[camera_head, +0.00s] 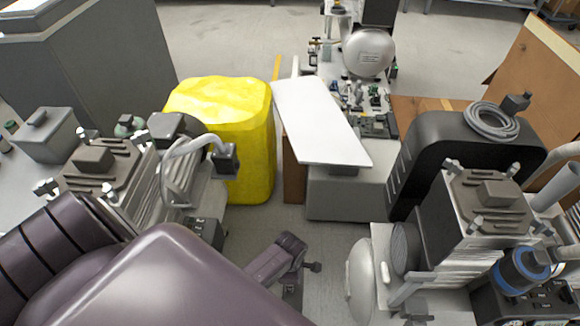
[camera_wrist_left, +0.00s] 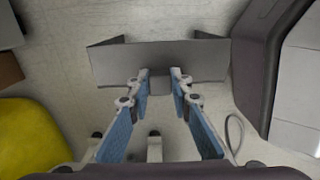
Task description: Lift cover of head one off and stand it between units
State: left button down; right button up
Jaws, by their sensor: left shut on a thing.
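My left gripper (camera_wrist_left: 161,80) shows in the left wrist view, its blue-padded fingers closed about the small tab of a grey, folded sheet cover (camera_wrist_left: 160,60). Pale floor shows around the cover; contact below it cannot be told. In the head view my purple left arm fills the lower left, and its fingers cannot be made out. Compressor heads stand left (camera_head: 105,168) and right (camera_head: 488,205). My right gripper is not seen.
A yellow block-like object (camera_head: 232,125) stands left of the gap, and it shows in the left wrist view (camera_wrist_left: 35,142). A black casing (camera_head: 430,150) with a coiled grey hose (camera_head: 492,120) stands right. A silver tank (camera_head: 368,52) is behind. Some floor is bare between units.

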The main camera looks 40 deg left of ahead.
pick_arm(q)
jog(key=c, duration=1.2)
grip_release()
